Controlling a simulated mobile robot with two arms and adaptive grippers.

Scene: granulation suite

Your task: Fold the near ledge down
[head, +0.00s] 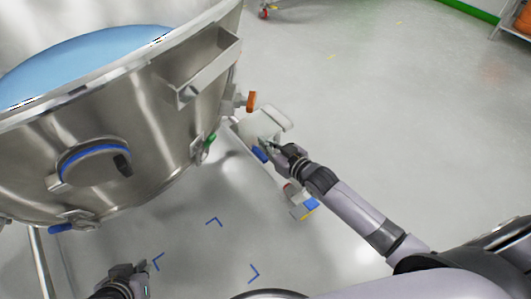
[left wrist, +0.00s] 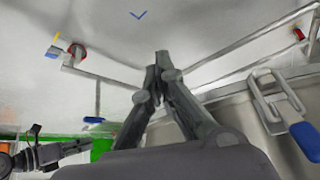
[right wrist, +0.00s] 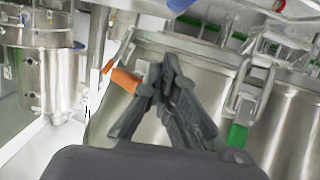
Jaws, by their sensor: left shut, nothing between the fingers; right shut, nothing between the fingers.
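No part is clearly identifiable as the near ledge. A pale flat panel with a raised rim (head: 262,122) juts out beside the steel vessel (head: 140,130) in the head view, and a steel bracket (head: 208,72) projects from the vessel's wall. My right gripper (head: 266,146) is shut and empty, at the panel's near edge by a blue piece (head: 259,154); contact cannot be told. In the right wrist view its closed fingers (right wrist: 170,64) overlap a steel drum. My left gripper (head: 143,267) is shut and empty, low over the floor; its closed fingertips (left wrist: 160,58) show in the left wrist view.
The vessel carries an orange handle (head: 251,101), a green-handled clamp (head: 209,144) and a blue-handled clamp (head: 68,227). A frame leg with a blue and yellow caster part (head: 308,206) stands below my right arm. Open floor (head: 370,110) lies to the right.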

